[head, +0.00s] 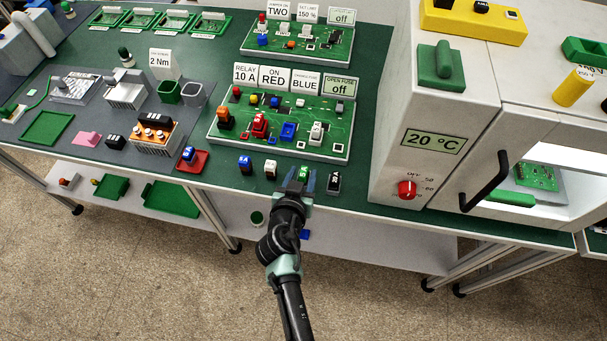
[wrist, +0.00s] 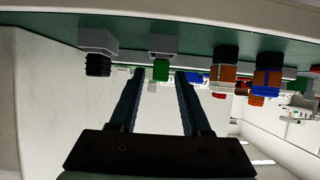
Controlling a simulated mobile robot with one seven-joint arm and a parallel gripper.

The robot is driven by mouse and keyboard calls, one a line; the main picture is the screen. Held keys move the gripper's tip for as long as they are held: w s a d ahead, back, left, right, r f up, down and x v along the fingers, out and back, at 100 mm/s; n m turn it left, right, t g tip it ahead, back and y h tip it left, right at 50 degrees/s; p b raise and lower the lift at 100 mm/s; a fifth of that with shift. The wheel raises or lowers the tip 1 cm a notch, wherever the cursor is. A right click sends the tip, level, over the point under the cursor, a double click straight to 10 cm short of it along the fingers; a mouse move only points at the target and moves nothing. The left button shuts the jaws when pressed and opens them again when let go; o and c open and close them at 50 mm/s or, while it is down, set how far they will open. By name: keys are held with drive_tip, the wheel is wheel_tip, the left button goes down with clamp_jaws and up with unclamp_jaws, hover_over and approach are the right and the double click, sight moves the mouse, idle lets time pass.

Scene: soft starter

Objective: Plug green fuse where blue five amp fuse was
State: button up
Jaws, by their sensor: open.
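The green fuse (head: 304,173) stands near the front edge of the green bench, between a white-topped piece and a black one. It also shows in the wrist view (wrist: 160,70). My gripper (head: 298,187) is open and empty, at the bench edge just in front of the green fuse. In the wrist view the fingertips (wrist: 160,72) are either side of it; whether they reach around it I cannot tell. A small blue piece (head: 188,154) is at the red tray (head: 194,167). The front board (head: 228,142) carries orange, red, blue and white parts; which socket held the blue fuse is unclear.
A blue piece (head: 244,165), a white-topped piece (head: 270,168) and a black piece (head: 334,182) stand along the front edge. The grey oven cabinet (head: 395,150) is close on the right. Label cards (head: 275,79) stand behind the front board.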

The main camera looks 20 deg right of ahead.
sight(302, 176)
drive_tip(key=shift+w+d+f, duration=0.1)
drive_tip(key=shift+w+d, duration=0.05)
drive_tip(key=shift+c, duration=0.3)
clamp_jaws()
idle(0.3)
drive_tip(key=shift+r+p, duration=1.4)
drive_tip(key=shift+r, duration=0.6)
